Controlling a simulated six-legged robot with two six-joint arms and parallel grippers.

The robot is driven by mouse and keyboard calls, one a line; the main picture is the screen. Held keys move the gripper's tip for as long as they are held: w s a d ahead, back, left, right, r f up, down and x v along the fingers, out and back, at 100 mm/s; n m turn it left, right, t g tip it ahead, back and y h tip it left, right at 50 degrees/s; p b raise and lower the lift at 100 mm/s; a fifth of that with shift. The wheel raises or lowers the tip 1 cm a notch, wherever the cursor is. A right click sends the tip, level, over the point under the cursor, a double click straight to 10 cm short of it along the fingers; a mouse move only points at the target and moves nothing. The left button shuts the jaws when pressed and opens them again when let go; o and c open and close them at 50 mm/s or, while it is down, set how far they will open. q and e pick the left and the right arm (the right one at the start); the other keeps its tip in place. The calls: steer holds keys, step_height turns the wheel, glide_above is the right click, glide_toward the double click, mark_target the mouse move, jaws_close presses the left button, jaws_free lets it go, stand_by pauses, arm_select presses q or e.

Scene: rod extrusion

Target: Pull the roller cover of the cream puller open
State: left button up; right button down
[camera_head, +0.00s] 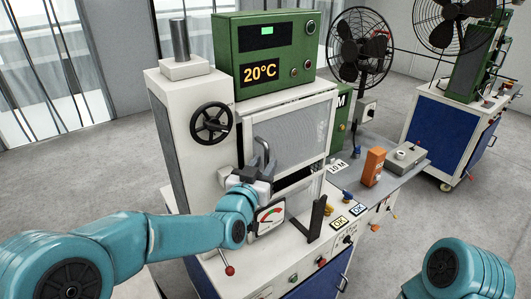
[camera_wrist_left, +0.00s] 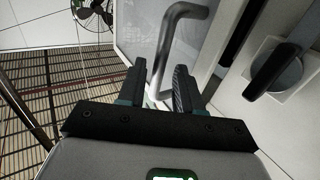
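The cream puller (camera_head: 175,130) is a tall cream machine with a black handwheel on its left face. Its roller cover (camera_head: 305,130) is a pale mesh-like panel on the front, which looks closed. A grey bent handle (camera_wrist_left: 184,10) stands at the cover. My left gripper (camera_head: 258,168) is at this handle. In the left wrist view, the two dark fingers (camera_wrist_left: 158,88) are apart. The handle's lower end shows between them, with gaps beside it; I cannot tell whether they touch it. My right arm shows at the lower right; its gripper is out of frame.
A green box (camera_head: 265,50) reading 20°C stands on top. An orange block (camera_head: 374,166) stands on the side bench. Fans stand behind.

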arm_select(q)
steer(key=shift+w+d+r, duration=0.15)
steer(key=shift+w+d, duration=0.35)
steer(key=shift+w, duration=0.65)
jaws_close()
steer(key=shift+s, duration=0.1)
